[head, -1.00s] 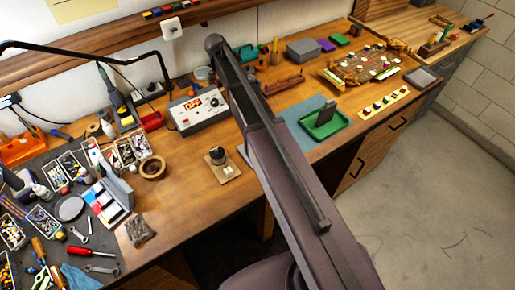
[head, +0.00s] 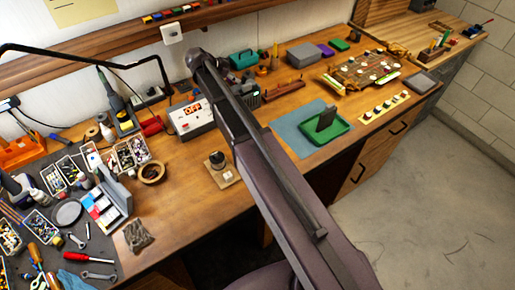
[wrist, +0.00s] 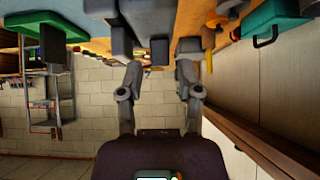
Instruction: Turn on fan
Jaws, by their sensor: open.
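I cannot pick out a fan with certainty. A dark, boxy, ribbed object (head: 251,97) shows partly behind my arm on the bench in the head view; I cannot tell what it is. The gripper is hidden behind my arm in the head view.
A teal case (head: 242,60) and a grey box (head: 303,53) stand at the back. A green tray (head: 322,131) lies on a blue mat (head: 291,128). A small square-based item (head: 222,166) and a round wooden bowl (head: 151,173) stand nearer the front. Tools crowd the left.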

